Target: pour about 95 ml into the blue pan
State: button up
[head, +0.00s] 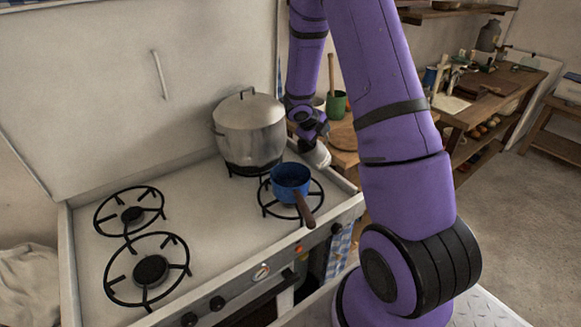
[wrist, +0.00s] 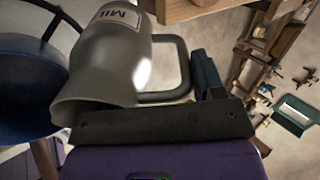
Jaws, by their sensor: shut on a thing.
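The blue pan (head: 288,184) sits on the front right burner, its brown handle pointing to the front right. It shows at the left edge of the wrist view (wrist: 25,95). A grey metal jug (wrist: 112,60) with a label reading "MIL" is at my gripper, and a small part of the jug shows in the head view (head: 318,156). My gripper (wrist: 190,92) is shut on the jug's handle (wrist: 172,97). The jug appears tilted, beside and a little above the pan. I cannot see the liquid in the jug or any stream.
A large lidded pot (head: 248,130) stands on the back right burner, close to the pan and my gripper. The two left burners (head: 150,270) are empty. A green cup (head: 337,103) and a round wooden board (head: 344,138) are on the counter right of the stove.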

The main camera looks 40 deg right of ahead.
jog(key=a+r+h, duration=0.2)
jog(key=r+h, duration=0.1)
jog(key=shift+s+a+t+h, duration=0.1)
jog(key=shift+s+t+h, duration=0.05)
jog(key=shift+t+h, duration=0.15)
jog(key=shift+s+a+r+t+h, duration=0.15)
jog(key=shift+a+r+h, duration=0.25)
jog(key=shift+h, duration=0.25)
jog(key=shift+a+r+t+h, duration=0.15)
jog(key=shift+a+r+h, duration=0.2)
jog(key=shift+h, duration=0.3)
jog(key=shift+a+r+h, duration=0.25)
jog(key=shift+r+h, duration=0.1)
jog(key=shift+h, duration=0.05)
jog(key=shift+a, duration=0.15)
jog(key=shift+s+a+r+h, duration=0.15)
jog(key=shift+a+r+h, duration=0.05)
jog(key=shift+a+h, duration=0.2)
jog(key=shift+s+a+r+h, duration=0.15)
jog(key=shift+a+h, duration=0.15)
jog(key=shift+a, duration=0.2)
jog(key=shift+a+r, duration=0.1)
jog(key=shift+a, duration=0.25)
jog(key=shift+s+a+r+t+h+b, duration=0.1)
jog(key=shift+a+r+t+h+b, duration=0.1)
jog(key=shift+a+h, duration=0.3)
jog(key=shift+s+a+r+t+h+b, duration=0.15)
jog(key=shift+a+t+h, duration=0.1)
jog(key=shift+h, duration=0.35)
jog(key=shift+w, duration=0.1)
